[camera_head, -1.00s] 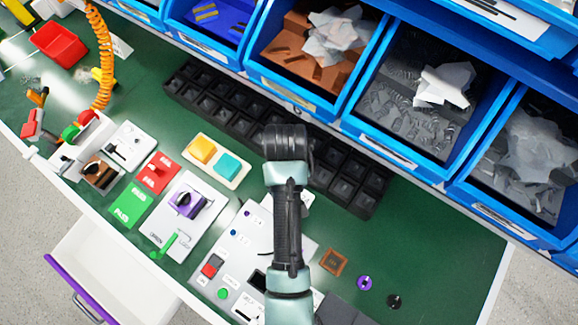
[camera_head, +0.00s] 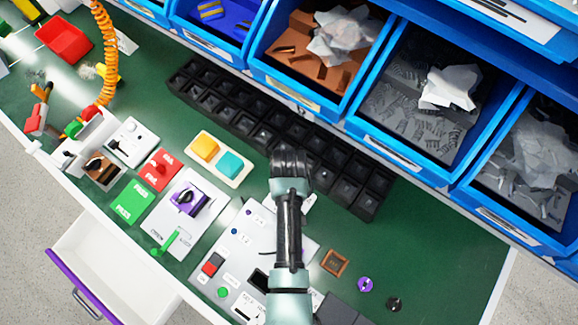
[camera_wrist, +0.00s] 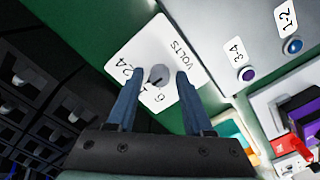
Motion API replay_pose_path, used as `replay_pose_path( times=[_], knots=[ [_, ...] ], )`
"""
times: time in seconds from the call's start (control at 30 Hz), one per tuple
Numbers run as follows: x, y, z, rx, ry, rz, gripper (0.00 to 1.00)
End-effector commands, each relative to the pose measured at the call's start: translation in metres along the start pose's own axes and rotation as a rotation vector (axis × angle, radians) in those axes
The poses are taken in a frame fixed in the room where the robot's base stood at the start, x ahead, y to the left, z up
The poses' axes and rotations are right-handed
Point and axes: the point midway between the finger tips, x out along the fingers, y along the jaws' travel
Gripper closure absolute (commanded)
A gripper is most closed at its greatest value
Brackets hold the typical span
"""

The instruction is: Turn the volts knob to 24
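The volts knob (camera_wrist: 158,74) is a small grey round knob on a white plate (camera_wrist: 118,57) marked VOLTS in the wrist view. A "24" label is at the plate's left, and other digits are partly hidden by the fingers. My gripper (camera_wrist: 159,79) is open, with its two blue fingers on either side of the knob and visible gaps to it. I cannot tell how far the fingertips are above the plate. In the head view my arm hides the knob, and a white plate corner (camera_head: 309,203) shows beside it.
A grey-white panel with buttons (camera_head: 238,262) is in front. Purple (camera_wrist: 248,75) and blue (camera_wrist: 294,46) buttons are right of the plate in the wrist view.

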Motion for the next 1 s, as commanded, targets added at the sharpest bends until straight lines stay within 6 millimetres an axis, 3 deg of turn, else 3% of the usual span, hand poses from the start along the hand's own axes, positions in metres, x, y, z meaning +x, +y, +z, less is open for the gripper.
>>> replay_pose_path(
  times=[0.03, 0.27, 0.67, 1.0],
  knots=[
    [-0.0002, 0.0, -0.0001, 0.0, 0.0, 0.0, 0.59],
    [-0.0003, 0.0, -0.0002, 0.0, 0.0, 0.0, 1.0],
    [-0.0012, 0.0, -0.0003, 0.031, 0.0, 0.0, 1.0],
    [-0.0028, 0.0001, -0.0006, 0.237, 0.0, 0.0, 1.0]
  ],
)
